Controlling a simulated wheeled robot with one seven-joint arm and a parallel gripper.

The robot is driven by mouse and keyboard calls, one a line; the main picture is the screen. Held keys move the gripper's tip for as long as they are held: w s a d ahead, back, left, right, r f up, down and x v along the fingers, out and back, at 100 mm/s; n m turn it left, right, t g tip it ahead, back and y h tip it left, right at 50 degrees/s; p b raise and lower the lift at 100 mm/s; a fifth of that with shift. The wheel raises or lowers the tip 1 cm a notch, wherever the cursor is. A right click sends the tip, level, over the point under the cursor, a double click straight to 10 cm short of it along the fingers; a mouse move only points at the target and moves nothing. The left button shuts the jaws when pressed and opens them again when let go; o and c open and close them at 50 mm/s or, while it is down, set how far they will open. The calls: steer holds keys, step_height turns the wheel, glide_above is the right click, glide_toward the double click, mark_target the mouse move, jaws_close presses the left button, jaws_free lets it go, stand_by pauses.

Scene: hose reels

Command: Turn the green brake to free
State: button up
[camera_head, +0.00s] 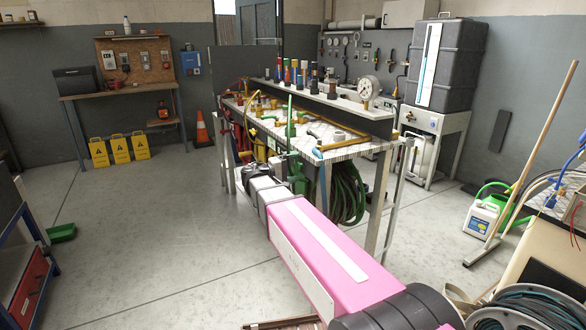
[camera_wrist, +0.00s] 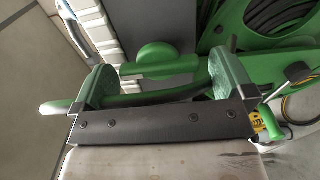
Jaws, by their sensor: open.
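The green hose reel (camera_head: 346,192) hangs under the workbench, with dark hose on it; its green frame and hose also fill the upper right of the wrist view (camera_wrist: 262,50). A green part with a rounded disc and a short bar, probably the brake (camera_wrist: 155,60), lies between and just beyond my fingers in the wrist view. My gripper (camera_wrist: 165,85) is open, its two fingers wide apart on either side of this part. I cannot tell whether either finger touches it. In the head view my pink arm reaches to the bench's near end, and the fingertips cannot be made out.
The workbench (camera_head: 340,150) carries pipes, tools and a gauge (camera_head: 368,87). Its metal leg (camera_head: 380,205) stands right of the reel. A broom (camera_head: 530,160) and green-white canister (camera_head: 486,215) stand right.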

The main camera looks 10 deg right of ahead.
steer(key=v, duration=1)
steer(key=shift+s+a, duration=0.15)
steer(key=shift+a, duration=0.25)
